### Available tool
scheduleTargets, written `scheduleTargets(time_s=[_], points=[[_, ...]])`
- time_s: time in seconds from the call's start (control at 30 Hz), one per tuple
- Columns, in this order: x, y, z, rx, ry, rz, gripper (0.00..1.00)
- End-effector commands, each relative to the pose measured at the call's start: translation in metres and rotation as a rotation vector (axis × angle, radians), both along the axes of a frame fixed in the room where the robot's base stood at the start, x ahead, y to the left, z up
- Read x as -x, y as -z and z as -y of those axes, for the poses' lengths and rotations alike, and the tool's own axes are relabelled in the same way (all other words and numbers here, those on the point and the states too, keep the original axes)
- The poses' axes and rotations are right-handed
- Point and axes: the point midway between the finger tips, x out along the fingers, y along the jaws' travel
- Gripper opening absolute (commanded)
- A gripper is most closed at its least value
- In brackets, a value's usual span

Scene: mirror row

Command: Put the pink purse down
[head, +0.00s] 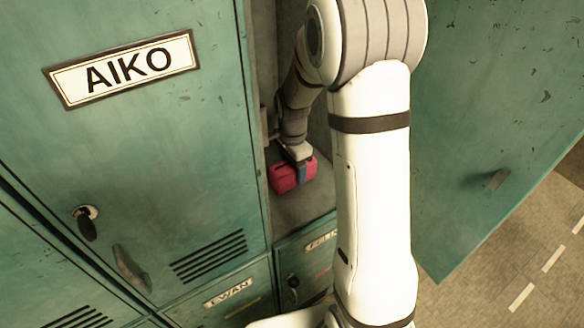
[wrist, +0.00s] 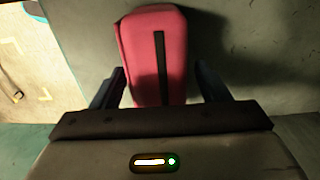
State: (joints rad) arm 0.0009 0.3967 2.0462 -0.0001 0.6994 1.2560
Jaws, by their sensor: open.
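The pink purse (head: 284,178) is on the floor of the open locker compartment, and it appears to rest there. In the wrist view the pink purse (wrist: 140,52) has a dark stripe down its middle and lies between my two fingers. My gripper (head: 301,170) reaches down into the compartment over the purse. In the wrist view my gripper (wrist: 160,72) is open, with a finger on each side of the purse and narrow gaps beside it. The purse's lower end is hidden behind the gripper body.
A closed green locker door labelled AIKO (head: 130,68) stands left of the opening. The open door (head: 490,130) stands to the right. Lower lockers, one labelled EWAN (head: 228,293), sit below. My arm hides part of the compartment. Paved floor (head: 535,265) shows at lower right.

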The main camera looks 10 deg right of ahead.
Motion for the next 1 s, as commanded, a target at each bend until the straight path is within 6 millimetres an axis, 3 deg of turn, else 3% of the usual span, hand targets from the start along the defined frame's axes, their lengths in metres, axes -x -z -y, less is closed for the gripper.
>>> scheduleTargets(time_s=[0.3,0.5,0.7,1.0], points=[[-0.001,-0.067,0.0,0.0,-0.001,0.007,0.69],[-0.001,-0.1,0.0,0.0,-0.001,0.004,0.69],[0.0,-0.113,-0.001,0.0,-0.001,0.002,0.69],[0.0,-0.113,-0.001,0.0,-0.001,0.001,0.69]])
